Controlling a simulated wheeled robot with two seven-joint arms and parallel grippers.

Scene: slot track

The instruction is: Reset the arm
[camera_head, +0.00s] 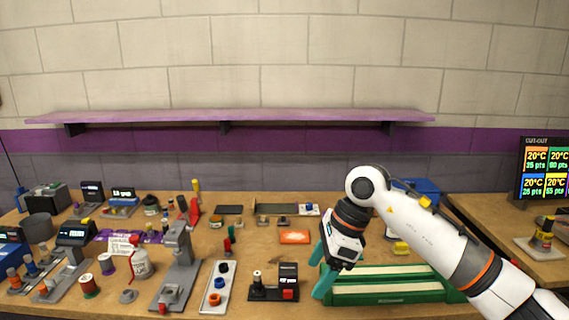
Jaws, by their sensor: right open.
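My right arm comes in from the lower right, bends at a high elbow and points its gripper down. The right gripper (321,269) has teal fingers spread apart, with nothing seen between them. It is over the table, at the left end of a green slotted track block (375,297) with pale strips. I cannot tell whether the fingers touch the block. My left gripper does not show in the head view.
The wooden table (245,255) is crowded at the left with spools, bottles and a grey press stand (178,265). A black device (274,290) stands left of the gripper. An orange card (294,237) lies behind it. A purple shelf (230,116) is on the wall. A screen (544,172) stands right.

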